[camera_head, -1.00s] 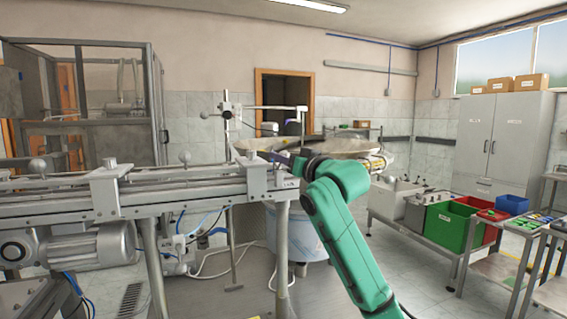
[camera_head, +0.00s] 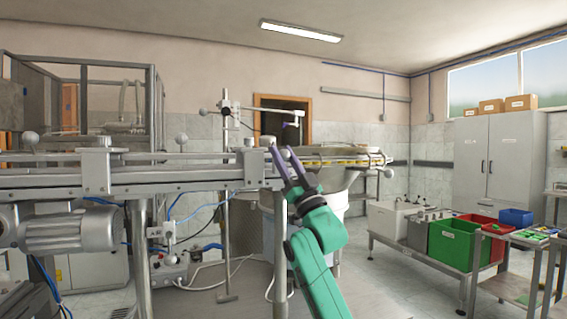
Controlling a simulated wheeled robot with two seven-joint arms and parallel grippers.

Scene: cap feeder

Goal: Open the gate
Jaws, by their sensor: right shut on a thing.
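The conveyor (camera_head: 190,181) comes in from the left and ends near the middle of the picture, beside the round bowl feeder (camera_head: 335,180). My right gripper (camera_head: 283,152) is at that end, just right of the grey end block (camera_head: 252,164). Its dark fingers point up and are shut on a small part, which I take for the gate; the fingers hide most of it. I cannot tell from this view how far open the gate stands. My left gripper is out of view.
A thin metal stand (camera_head: 228,135) rises behind the conveyor. At the right stand a green bin (camera_head: 455,246), a red bin (camera_head: 485,236) and a blue bin (camera_head: 516,217), with a grey cabinet (camera_head: 500,155) behind. The floor between the feeder and bins is mostly clear.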

